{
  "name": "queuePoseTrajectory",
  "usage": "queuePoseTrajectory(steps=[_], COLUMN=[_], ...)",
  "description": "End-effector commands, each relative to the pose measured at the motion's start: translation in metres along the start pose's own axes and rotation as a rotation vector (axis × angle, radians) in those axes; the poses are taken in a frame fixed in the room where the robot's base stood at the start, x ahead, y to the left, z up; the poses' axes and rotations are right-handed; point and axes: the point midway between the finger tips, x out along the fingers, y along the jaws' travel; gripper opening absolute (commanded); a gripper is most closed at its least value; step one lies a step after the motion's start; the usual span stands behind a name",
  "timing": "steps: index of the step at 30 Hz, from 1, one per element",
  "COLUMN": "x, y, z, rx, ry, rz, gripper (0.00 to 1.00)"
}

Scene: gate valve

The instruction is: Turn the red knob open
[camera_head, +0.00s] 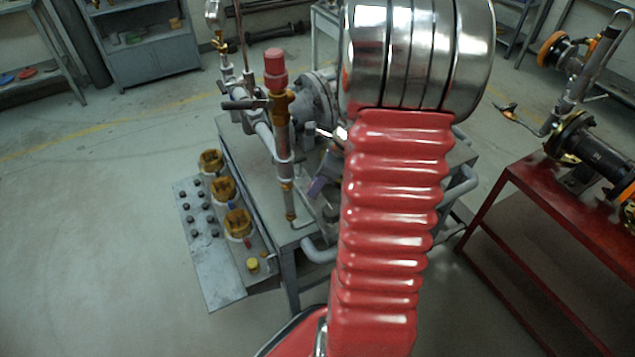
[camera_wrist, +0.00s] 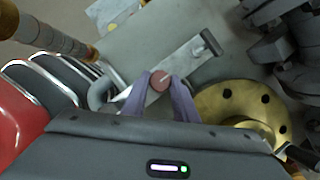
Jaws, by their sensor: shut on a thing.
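The red knob (camera_wrist: 160,80) is a small round red disc with a pale line across its face, in the middle of the wrist view. My gripper (camera_wrist: 160,91) has its two purple fingers on either side of the knob, shut on it. In the head view, a purple finger of my gripper (camera_head: 318,187) shows beside the pipework, and I cannot make out the knob there. My red arm hides much of the area around the gripper.
A brass flange (camera_wrist: 238,103) lies close to the right finger. A grey bar with a dark end (camera_wrist: 205,46) is just beyond the knob. A vertical pipe with a red cap (camera_head: 275,68) rises left of my arm. A red table (camera_head: 560,200) stands at right.

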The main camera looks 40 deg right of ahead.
Motion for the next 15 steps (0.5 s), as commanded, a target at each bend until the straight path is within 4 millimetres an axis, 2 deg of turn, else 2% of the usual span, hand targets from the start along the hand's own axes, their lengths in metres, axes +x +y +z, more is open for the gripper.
queuePoseTrajectory(steps=[8,15], x=[0.0,0.0002], y=[-0.0004,-0.0014], z=[0.0001,0.0001], rx=[-0.021,-0.105], ry=[0.0,0.0], rz=[0.008,0.043], gripper=[0.04,0.04])
